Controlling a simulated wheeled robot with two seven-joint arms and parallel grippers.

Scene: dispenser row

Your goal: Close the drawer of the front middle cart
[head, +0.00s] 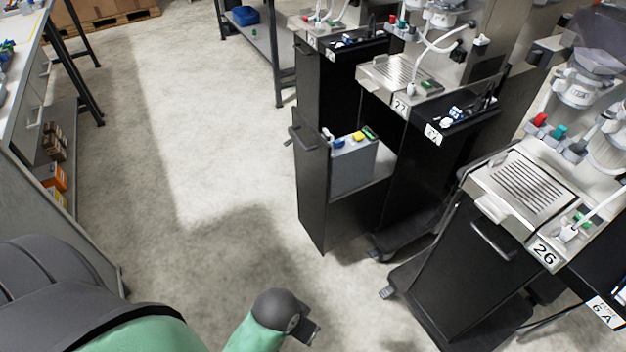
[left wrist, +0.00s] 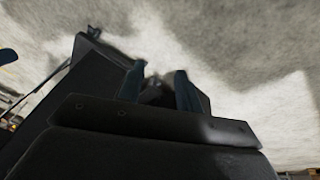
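The front middle cart (head: 405,180) is black with a steel top and carries a label that reads 27. Its tall drawer (head: 312,185) is pulled out to the left, with a handle on the dark front panel. A grey box (head: 353,168) with small coloured items on top stands in the drawer. In the left wrist view my left gripper (left wrist: 160,88) has two dark fingers apart, with nothing clearly between them. A green and grey arm part of mine shows low in the head view, apart from the drawer. My right gripper is not in view.
Cart 26 (head: 455,275) stands front right, its front panel bearing a handle. Another cart (head: 335,85) stands behind. A shelf unit (head: 60,150) with boxes is at left. Pale floor (head: 190,130) between is clear. In the left wrist view, I cannot identify the dark surface behind the fingers.

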